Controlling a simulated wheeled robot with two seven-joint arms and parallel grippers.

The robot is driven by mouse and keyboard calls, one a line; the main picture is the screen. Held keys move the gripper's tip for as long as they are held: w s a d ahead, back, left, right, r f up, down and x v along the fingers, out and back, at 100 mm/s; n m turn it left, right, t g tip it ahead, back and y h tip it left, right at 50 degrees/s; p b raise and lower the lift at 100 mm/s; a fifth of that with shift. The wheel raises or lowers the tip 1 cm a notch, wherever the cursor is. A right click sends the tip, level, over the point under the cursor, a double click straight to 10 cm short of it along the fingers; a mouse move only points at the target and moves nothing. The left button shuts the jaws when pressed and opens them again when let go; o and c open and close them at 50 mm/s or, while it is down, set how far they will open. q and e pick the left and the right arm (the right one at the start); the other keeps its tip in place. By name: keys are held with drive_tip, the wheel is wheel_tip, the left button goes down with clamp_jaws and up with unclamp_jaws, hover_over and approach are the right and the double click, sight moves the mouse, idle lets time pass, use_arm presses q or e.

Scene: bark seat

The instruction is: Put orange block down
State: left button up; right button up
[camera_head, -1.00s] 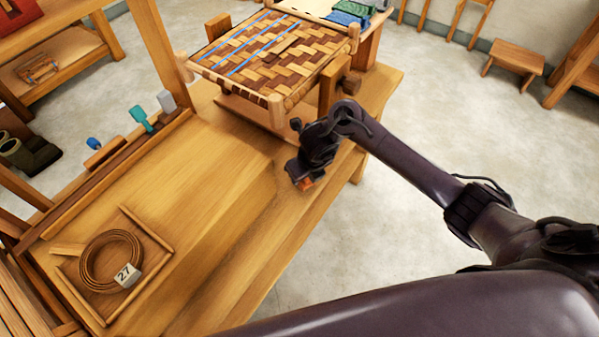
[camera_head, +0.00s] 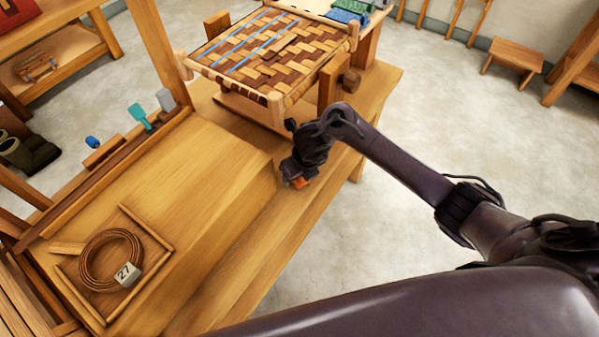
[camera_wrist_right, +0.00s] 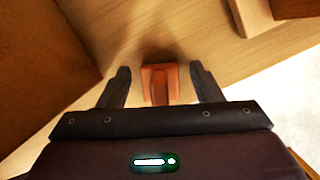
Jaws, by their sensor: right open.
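The orange block (camera_wrist_right: 160,84) rests on the wooden bench, between the fingers of my right gripper (camera_wrist_right: 162,84). The fingers are open, with a gap on each side of the block. In the head view the orange block (camera_head: 299,183) shows as a small patch under my right gripper (camera_head: 291,181), which is low over the front strip of the bench (camera_head: 265,250). The gripper hides most of the block there. My left gripper is not in view.
A woven seat (camera_head: 270,50) on a wooden frame stands behind the gripper. A tray (camera_head: 158,240) with a coiled strip (camera_head: 88,275) and a block marked 27 (camera_head: 127,274) lies at the left. The bench between them is clear.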

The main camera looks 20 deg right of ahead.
drive_tip(key=shift+r, duration=0.5)
drive_tip(key=shift+s+d+r+p, duration=0.1)
drive_tip(key=shift+s+r+p, duration=0.2)
drive_tip(key=shift+r, duration=0.3)
drive_tip(key=shift+s+d+r+p, duration=0.15)
drive_tip(key=shift+s+r, duration=0.2)
drive_tip(key=shift+r, duration=0.2)
drive_tip(key=s+d+b, duration=0.2)
drive_tip(key=s+d, duration=0.1)
drive_tip(key=s, duration=0.8)
